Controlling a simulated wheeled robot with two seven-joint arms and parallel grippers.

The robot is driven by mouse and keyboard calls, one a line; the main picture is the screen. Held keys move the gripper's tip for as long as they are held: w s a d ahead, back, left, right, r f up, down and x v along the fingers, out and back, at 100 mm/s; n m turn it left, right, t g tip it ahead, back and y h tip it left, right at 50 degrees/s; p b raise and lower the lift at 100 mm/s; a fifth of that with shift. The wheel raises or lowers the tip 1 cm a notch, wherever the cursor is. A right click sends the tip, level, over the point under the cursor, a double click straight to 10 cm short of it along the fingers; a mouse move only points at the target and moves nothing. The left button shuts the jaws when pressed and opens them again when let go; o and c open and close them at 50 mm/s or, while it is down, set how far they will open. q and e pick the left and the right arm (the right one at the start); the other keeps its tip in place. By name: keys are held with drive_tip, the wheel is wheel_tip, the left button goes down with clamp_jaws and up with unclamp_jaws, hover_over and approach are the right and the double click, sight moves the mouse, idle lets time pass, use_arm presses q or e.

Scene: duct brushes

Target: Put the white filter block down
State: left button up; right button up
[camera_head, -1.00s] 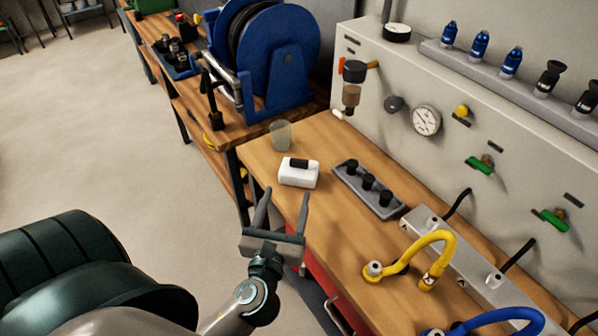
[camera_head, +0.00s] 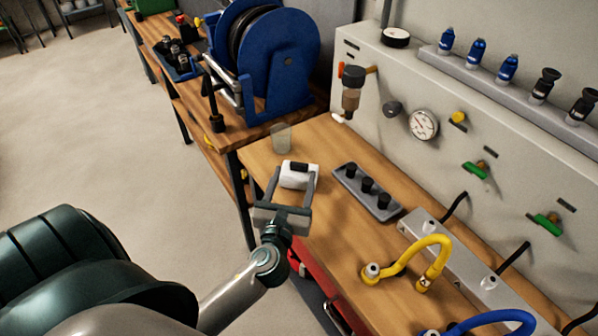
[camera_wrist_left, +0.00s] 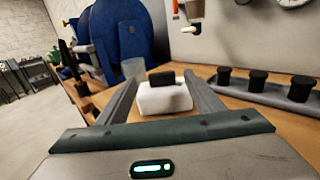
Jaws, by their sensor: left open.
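The white filter block (camera_head: 297,179), with a black piece on its top, sits upright on the wooden workbench (camera_head: 340,235) near its left edge. My left gripper (camera_head: 294,183) is open, with its two fingers reaching along either side of the block. In the left wrist view the block (camera_wrist_left: 165,98) shows between the two spread fingers. I cannot tell whether the fingers touch its sides. My right gripper is not in view.
A clear cup (camera_head: 281,137) stands just behind the block. A grey tray with several black knobs (camera_head: 367,192) lies to its right. A yellow hose (camera_head: 428,246) and a grey manifold lie nearer. A blue reel (camera_head: 270,60) stands on the further bench.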

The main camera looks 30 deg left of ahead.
sight(298, 166)
use_arm(q)
drive_tip(key=x, duration=0.4)
drive_tip(key=shift+w+a+p, duration=0.1)
drive_tip(key=shift+p, duration=0.25)
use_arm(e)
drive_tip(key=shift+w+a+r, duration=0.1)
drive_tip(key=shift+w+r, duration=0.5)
use_arm(q)
drive_tip(key=shift+w, duration=0.15)
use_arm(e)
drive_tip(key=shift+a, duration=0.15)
use_arm(q)
drive_tip(key=shift+w+a+p, duration=0.25)
drive_tip(key=shift+w+p, duration=0.1)
drive_tip(key=shift+w, duration=0.25)
drive_tip(key=shift+p+x, duration=0.45)
drive_tip(key=shift+x, duration=1.45)
drive_tip(key=shift+d+f, duration=0.1)
drive_tip(key=shift+f, duration=0.1)
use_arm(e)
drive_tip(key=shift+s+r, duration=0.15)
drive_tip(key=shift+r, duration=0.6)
use_arm(q)
drive_tip(key=c, duration=1.2)
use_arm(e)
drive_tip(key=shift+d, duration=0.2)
